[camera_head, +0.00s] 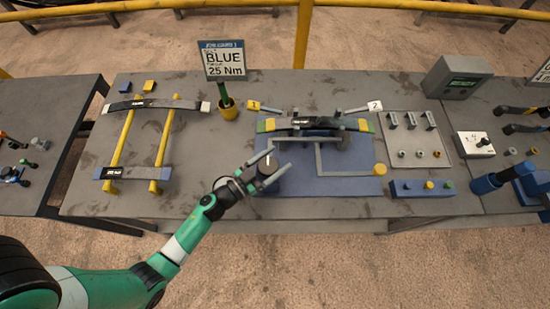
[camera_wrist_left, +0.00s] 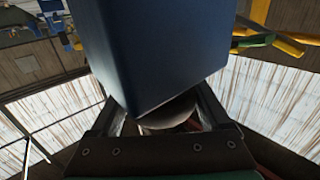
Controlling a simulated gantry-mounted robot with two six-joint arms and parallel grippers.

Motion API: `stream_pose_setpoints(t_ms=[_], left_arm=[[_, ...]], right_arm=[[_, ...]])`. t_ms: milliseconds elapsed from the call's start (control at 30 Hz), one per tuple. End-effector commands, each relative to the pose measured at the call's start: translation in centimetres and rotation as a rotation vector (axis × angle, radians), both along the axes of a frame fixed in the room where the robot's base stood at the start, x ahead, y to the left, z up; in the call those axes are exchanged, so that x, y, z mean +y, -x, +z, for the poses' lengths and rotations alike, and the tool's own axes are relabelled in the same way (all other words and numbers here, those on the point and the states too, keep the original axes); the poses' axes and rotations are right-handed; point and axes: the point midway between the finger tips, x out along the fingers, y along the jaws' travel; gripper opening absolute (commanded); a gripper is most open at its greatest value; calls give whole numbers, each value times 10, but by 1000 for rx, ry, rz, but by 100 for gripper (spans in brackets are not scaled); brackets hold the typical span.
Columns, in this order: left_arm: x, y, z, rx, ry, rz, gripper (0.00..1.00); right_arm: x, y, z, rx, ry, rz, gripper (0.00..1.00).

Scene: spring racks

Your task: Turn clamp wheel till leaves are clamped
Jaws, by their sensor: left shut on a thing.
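The clamp wheel (camera_head: 267,162) is a dark round knob with a white mark, at the left front of the blue clamp fixture (camera_head: 330,186). My left gripper (camera_head: 270,161) has one finger on either side of it and is shut on it. In the left wrist view the rounded wheel (camera_wrist_left: 170,114) shows partly between the fingers, behind the blue block of the fixture (camera_wrist_left: 150,50). The stacked leaves (camera_head: 320,124), dark with yellow and green ends, lie across the fixture top. Whether they are pressed tight cannot be told. My right gripper is out of view.
A sign reading BLUE 25 Nm (camera_head: 224,62) stands behind. Leaf springs rest on a yellow-railed rack (camera_head: 122,145) at left. A grey panel with small parts (camera_head: 412,140) and a blue block with coloured knobs (camera_head: 422,188) are at right. The table (camera_head: 215,135) between rack and fixture is mostly clear.

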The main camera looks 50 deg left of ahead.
Motion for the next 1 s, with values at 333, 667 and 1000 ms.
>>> stream_pose_setpoints(t_ms=[333,667,1000], left_arm=[[0,0,3,2,-1,-55,25],[-4,1,4,2,0,-274,25],[-12,4,-2,-1,0,-555,25]], right_arm=[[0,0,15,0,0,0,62],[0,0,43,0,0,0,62],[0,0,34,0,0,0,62]])
